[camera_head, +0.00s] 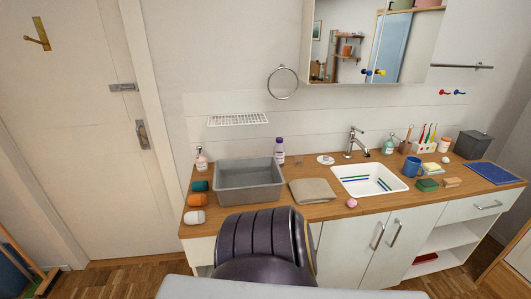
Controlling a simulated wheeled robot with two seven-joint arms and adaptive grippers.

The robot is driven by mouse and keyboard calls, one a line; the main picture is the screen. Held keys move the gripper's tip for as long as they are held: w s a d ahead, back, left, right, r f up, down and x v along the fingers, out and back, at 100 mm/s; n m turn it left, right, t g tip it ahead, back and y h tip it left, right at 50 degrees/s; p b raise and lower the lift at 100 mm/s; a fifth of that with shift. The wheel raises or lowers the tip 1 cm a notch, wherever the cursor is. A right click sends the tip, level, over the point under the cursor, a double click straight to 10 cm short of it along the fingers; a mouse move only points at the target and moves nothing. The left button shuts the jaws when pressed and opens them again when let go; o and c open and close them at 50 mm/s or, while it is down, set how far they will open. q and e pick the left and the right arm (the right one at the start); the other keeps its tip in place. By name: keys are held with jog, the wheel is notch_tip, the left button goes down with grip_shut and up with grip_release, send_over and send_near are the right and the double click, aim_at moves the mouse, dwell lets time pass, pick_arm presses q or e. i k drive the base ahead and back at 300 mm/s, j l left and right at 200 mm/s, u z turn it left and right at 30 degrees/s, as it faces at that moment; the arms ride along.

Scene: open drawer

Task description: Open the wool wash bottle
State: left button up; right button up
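A small bottle with a purple cap (280,151) stands upright at the back of the wooden counter, just behind the right end of the grey basin. It looks like the wool wash bottle, but its label is too small to read. The cap appears to be on. The basin's rim hides part of its lower body. Neither of my grippers shows in the head view.
The grey basin (225,197) and a folded beige cloth (312,191) lie in front of the bottle. A white sink (350,173) is to the right. Orange, green and white rolls line the counter's left end.

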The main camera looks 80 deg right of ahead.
aim_at(279, 149)
jog(key=z, duration=2.95)
jog(key=i+l+u, duration=0.4)
jog(key=l, duration=0.15)
jog(key=i+l+u, duration=0.2)
jog(key=l, duration=0.15)
jog(key=i+l+u, duration=0.2)
jog(key=l, duration=0.15)
jog(key=k, duration=0.1)
